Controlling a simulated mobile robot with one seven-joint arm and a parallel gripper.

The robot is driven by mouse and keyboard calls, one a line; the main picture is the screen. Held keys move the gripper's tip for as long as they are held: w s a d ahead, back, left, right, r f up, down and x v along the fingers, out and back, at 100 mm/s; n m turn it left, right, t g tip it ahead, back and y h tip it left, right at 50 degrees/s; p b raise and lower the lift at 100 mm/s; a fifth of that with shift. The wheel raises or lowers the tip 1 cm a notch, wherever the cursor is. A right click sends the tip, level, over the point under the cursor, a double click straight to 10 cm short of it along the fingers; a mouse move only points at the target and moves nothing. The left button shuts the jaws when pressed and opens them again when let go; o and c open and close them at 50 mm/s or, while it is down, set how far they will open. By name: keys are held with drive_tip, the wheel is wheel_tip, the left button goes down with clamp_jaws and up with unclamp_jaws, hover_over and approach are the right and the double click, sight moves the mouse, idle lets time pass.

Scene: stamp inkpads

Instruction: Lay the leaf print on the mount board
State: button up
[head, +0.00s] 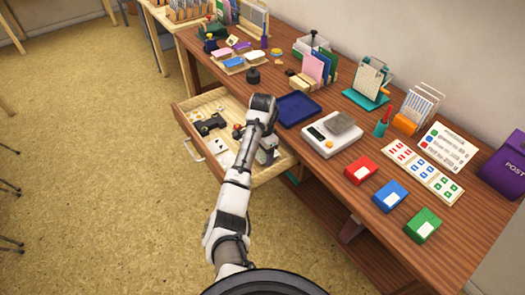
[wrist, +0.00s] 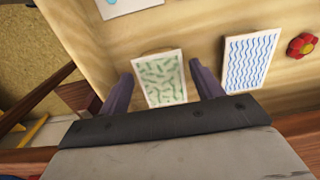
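The leaf print (wrist: 160,78) is a small white card with green leaf marks. In the wrist view it appears between the two fingers of my gripper (wrist: 163,85), apparently on the pale wooden floor of the open drawer (head: 187,104). The fingers stand wide apart, one at each side of the card, and I see no clear grip. In the head view my gripper (head: 267,153) is over the right part of the drawer, and the arm hides the card. I cannot tell for sure which thing is the mount board; a dark blue flat tray or board (head: 297,109) lies on the bench.
A blue wave print (wrist: 250,59) and a red flower piece (wrist: 302,45) lie right of the leaf print. The bench (head: 330,180) holds a scale (head: 322,138) and red (head: 361,170), blue (head: 390,196) and green (head: 423,225) inkpads. A black knob-like item (head: 253,76) stands behind the drawer.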

sight(263, 155)
drive_tip(key=shift+o, duration=0.5)
drive_tip(key=shift+r+b, duration=0.1)
drive_tip(key=shift+b, duration=0.6)
wheel_tip(263, 155, up, 14)
drive_tip(key=p, duration=0.4)
drive_tip(key=shift+w+p, duration=0.25)
drive_tip(key=shift+p, duration=0.05)
drive_tip(key=shift+d+r, duration=0.1)
